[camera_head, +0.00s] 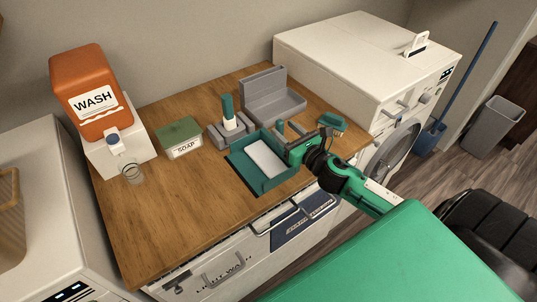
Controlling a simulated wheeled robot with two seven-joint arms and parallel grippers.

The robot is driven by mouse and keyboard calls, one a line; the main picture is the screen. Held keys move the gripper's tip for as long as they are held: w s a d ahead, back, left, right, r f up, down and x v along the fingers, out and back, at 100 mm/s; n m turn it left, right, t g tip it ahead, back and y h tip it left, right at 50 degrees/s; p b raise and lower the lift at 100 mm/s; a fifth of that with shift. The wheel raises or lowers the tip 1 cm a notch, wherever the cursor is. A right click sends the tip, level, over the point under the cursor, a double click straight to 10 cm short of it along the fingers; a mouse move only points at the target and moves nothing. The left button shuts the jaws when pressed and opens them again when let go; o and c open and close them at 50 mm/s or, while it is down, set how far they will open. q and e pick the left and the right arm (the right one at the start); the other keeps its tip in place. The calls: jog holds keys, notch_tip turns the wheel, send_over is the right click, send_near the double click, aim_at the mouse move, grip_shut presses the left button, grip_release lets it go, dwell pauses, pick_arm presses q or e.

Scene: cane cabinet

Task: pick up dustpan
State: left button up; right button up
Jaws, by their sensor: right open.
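Which thing is the dustpan I cannot tell for certain. A long-handled blue tool (432,137), scoop- or broom-like, stands on the floor at the far right, its handle leaning up the wall. On the wooden counter lies a shallow teal tray-like piece (247,155) with a white flat panel in it. Behind it is a grey open tray (287,106) with a raised back. My right gripper (290,131) is open at the right rear edge of the teal piece; contact is unclear. A small teal brush-like item (332,122) lies to its right. My left gripper is out of view.
On the wooden counter (170,220) stand an orange WASH dispenser (80,90), a glass (132,174), a SOAP box (180,138) and a grey holder (222,134) with a teal-and-white bottle. A white washer (365,60) adjoins at right. The counter's front left is clear.

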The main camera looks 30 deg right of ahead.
aim_at(276, 122)
jog(key=shift+w+r, duration=0.2)
jog(key=shift+w, duration=0.15)
jog(key=w+p, duration=0.2)
jog(key=w, duration=0.1)
jog(key=shift+w+a, duration=0.1)
jog(key=shift+a, duration=0.1)
jog(key=shift+w+f, duration=0.1)
jog(key=shift+w, duration=0.45)
grip_shut()
